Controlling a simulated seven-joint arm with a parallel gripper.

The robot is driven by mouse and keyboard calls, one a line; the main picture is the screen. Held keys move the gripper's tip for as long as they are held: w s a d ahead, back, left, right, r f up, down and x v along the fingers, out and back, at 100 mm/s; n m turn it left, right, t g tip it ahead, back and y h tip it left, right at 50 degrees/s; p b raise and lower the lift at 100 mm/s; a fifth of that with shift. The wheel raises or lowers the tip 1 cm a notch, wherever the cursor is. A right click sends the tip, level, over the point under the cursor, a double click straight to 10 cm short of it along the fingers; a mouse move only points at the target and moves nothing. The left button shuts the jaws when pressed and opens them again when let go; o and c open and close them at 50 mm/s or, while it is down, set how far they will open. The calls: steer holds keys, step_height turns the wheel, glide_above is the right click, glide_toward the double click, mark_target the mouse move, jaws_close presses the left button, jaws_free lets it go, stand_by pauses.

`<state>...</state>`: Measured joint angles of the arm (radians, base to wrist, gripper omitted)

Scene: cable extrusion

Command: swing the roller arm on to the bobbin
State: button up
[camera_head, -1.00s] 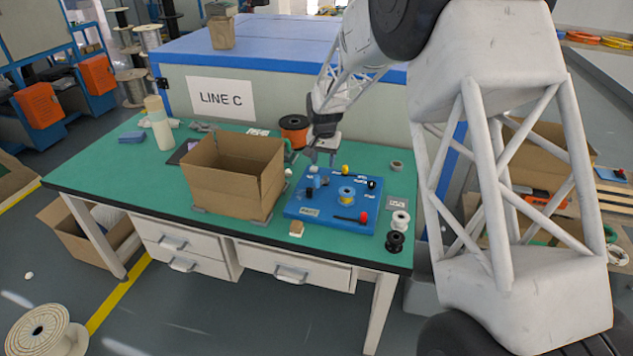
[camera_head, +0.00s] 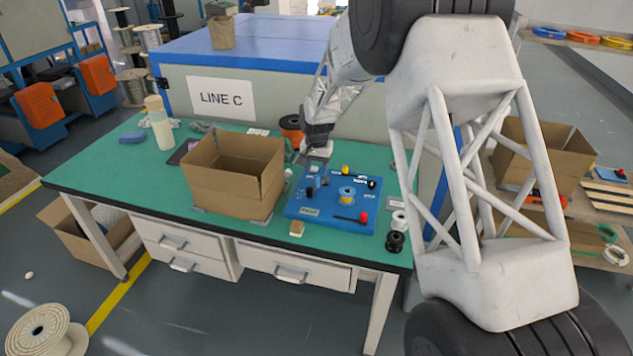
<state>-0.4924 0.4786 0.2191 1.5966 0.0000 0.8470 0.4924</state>
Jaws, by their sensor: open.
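A blue board (camera_head: 306,211) lies on the green table and carries small fittings. A bobbin with yellow winding (camera_head: 346,194) sits near its middle. A black bar with a red knob (camera_head: 350,218), perhaps the roller arm, lies along the board's front right, apart from the bobbin. A yellow knob (camera_head: 345,170) and black pieces also stand on the board. My gripper (camera_head: 317,171) points down over the board's back left part, left of and behind the bobbin. It is open; its fingertips are small and I cannot tell whether they touch anything.
An open cardboard box (camera_head: 232,178) stands left of the board. A white spool (camera_head: 399,220) and a black spool (camera_head: 396,241) stand at the right table edge. An orange spool (camera_head: 291,126) is behind.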

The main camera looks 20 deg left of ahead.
mark_target(317, 176)
steer(key=shift+f, duration=3)
